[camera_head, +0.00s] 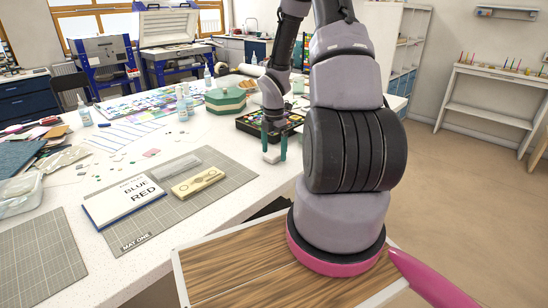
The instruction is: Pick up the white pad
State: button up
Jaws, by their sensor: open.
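A small white block that looks like the white pad (271,157) lies on the white table near its right edge. My gripper (274,146) points down right over it, with its two teal fingers apart. The fingers stand near the block's two sides. I cannot tell from this view whether they touch it. The block looks to be resting on the tabletop.
A dark tray of coloured pieces (262,122) and a green box (225,99) stand behind my gripper. To the left, a grey mat (228,165) bears a labelled board (124,199) and a cream block (198,182). Bare tabletop lies between the mat and my gripper.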

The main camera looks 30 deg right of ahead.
aim_at(274, 153)
jog(key=shift+f, duration=0.15)
grip_shut()
notch_tip(274, 153, up, 10)
dwell(0.6)
